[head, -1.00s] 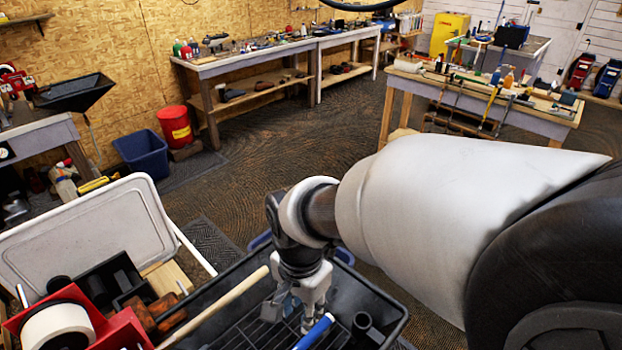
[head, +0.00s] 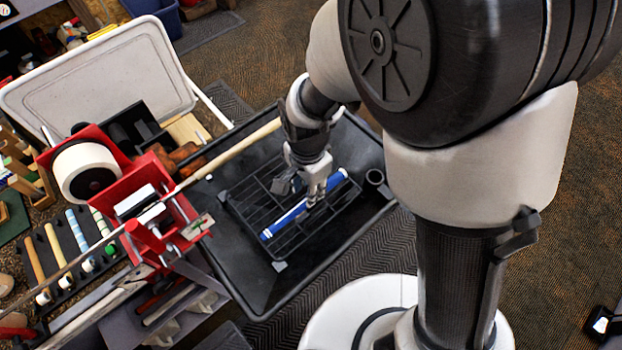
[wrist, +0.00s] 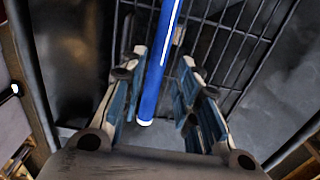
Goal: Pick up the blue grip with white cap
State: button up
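The blue grip (head: 284,221), with a white stripe and a white end, lies diagonally on a black wire rack (head: 258,205) in a black tray (head: 235,269). My gripper (head: 316,197) points down at the grip's middle to upper part and hides a piece of it. In the wrist view the blue grip (wrist: 158,75) runs between the two spread fingers of my gripper (wrist: 162,62), with its white end toward the palm. The fingers stand apart from the grip on both sides, so the gripper is open. The exact height above the grip is unclear.
A wooden shaft (head: 235,147) crosses the tray's upper left edge. A red clamp stand with a white tape roll (head: 84,171) stands left of the tray. Several coloured grips (head: 78,229) lie on a rack at the left.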

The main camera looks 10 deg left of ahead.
notch_tip(320, 180, down, 5)
jog(key=shift+r+b, duration=0.1)
jog(key=shift+b, duration=0.5)
jog(key=shift+d, duration=0.1)
jog(key=shift+c, duration=0.6)
grip_shut()
